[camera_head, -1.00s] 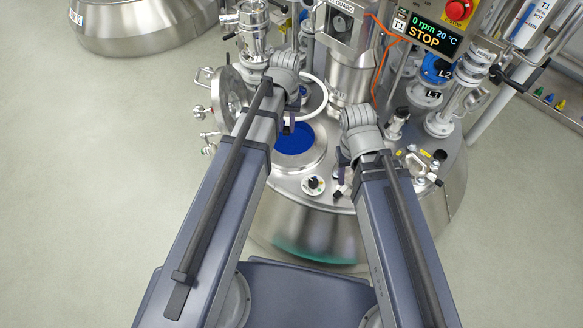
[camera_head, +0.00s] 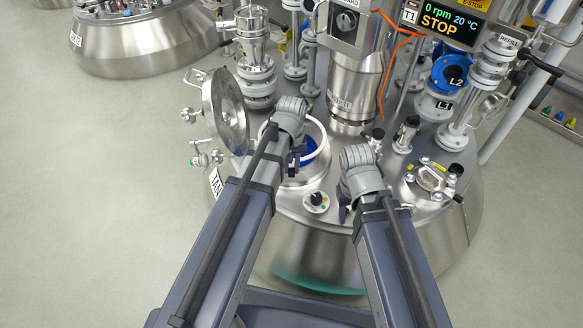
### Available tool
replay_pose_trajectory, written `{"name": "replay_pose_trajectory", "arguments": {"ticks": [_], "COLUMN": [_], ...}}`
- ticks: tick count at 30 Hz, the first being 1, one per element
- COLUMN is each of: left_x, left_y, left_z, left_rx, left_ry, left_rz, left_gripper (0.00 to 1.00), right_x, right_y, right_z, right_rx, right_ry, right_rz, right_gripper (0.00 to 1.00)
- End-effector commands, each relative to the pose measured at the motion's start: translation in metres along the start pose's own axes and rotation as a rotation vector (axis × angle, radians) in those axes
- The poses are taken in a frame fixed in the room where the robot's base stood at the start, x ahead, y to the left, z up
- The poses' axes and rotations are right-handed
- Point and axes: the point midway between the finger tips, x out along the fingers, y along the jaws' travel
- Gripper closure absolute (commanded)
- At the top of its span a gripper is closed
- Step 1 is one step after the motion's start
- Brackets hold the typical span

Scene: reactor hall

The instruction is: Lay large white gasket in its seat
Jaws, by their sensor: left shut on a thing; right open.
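The large white gasket (camera_head: 324,139) is a thin white ring. My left gripper (camera_head: 294,164) is shut on it and holds it at the round opening in the vessel top. My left wrist hides the ring's left part. The opening's steel rim (camera_head: 316,174) is partly in view, with blue (camera_head: 308,150) showing inside. The ring appears over the rim's back and right side. I cannot tell whether it touches the seat. My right gripper (camera_head: 344,213) is open and empty above the vessel top, right of the opening; its fingers are small and partly hidden by the wrist.
The round hinged lid (camera_head: 227,112) stands open left of the opening. A knob (camera_head: 317,200) sits in front of it. The steel motor column (camera_head: 352,92) stands behind, with valves around it. A sight glass fitting (camera_head: 433,178) lies to the right.

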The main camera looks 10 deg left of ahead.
Motion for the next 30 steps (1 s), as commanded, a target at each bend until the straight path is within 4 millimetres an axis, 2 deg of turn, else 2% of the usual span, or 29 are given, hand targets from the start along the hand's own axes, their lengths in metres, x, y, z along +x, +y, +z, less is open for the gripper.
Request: {"name": "replay_pose_trajectory", "arguments": {"ticks": [8, 24, 30], "left_x": [0.014, 0.06, 0.07], "left_y": [0.0, 0.0, 0.0], "left_z": [0.0, 0.0, 0.0], "left_rx": [0.0, 0.0, 0.0], "left_ry": [0.0, 0.0, 0.0], "left_rz": [0.0, 0.0, 0.0], "left_gripper": [1.0, 1.0, 1.0], "right_x": [0.014, 0.059, 0.07], "right_y": [-0.001, -0.006, -0.007], "right_z": [-0.001, -0.004, -0.005], "right_rx": [-0.001, -0.007, -0.01], "right_ry": [0.0, 0.002, 0.003], "right_rz": [0.002, 0.002, 0.0], "right_gripper": [0.5, 0.5, 0.5]}}
